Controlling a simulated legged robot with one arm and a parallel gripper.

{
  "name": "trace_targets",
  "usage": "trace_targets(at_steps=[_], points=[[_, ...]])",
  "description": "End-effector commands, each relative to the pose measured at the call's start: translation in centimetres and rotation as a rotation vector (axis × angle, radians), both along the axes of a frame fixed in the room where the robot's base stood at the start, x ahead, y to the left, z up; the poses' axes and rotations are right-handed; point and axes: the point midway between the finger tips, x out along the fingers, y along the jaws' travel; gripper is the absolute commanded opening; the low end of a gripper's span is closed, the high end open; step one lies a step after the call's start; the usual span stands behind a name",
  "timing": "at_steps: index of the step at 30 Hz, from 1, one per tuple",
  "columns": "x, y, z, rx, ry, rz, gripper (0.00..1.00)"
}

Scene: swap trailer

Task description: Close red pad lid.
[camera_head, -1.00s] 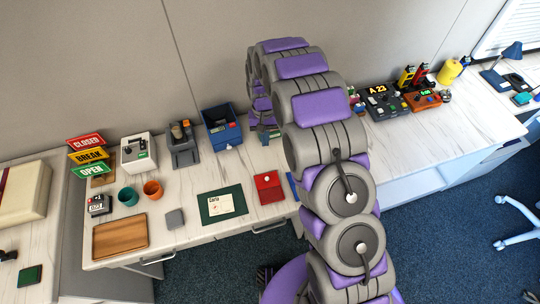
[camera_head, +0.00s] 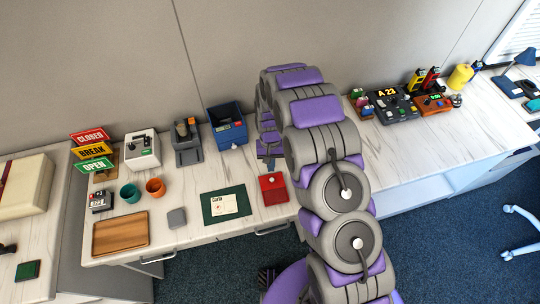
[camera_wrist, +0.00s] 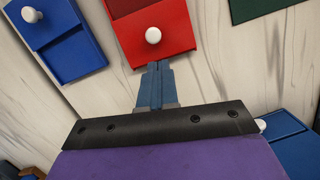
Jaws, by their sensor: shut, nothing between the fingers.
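The red pad (camera_head: 278,194) lies on the white worktop, right of the green mat. In the wrist view its bright red panel (camera_wrist: 177,40) has a white knob (camera_wrist: 153,35), with a darker red part (camera_wrist: 125,6) beyond it. I cannot tell how far the lid is raised. My gripper (camera_wrist: 157,66) is shut and empty, with its blue fingertips pointing at the near edge of the red panel, close to the knob. Whether they touch is unclear. In the head view my gripper (camera_head: 269,163) is just behind the red pad, partly hidden by my arm.
A blue pad (camera_wrist: 75,58) with a white knob lies left of the red one in the wrist view. Another blue item (camera_wrist: 288,140) is at lower right. The green mat (camera_head: 211,211) with a card, a blue bin (camera_head: 232,135) and a wooden tray (camera_head: 120,234) share the worktop.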

Motion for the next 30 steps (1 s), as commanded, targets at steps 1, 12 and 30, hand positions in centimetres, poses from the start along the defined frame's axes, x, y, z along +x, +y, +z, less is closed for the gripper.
trace_targets(at_steps=[1,12,30], points=[[-0.5,-0.1,-0.2,0.000,0.002,0.000,0.00],[-1.5,-0.1,-0.5,0.000,0.001,0.000,0.00],[-4.8,-0.9,-0.2,0.000,0.004,0.000,0.00]])
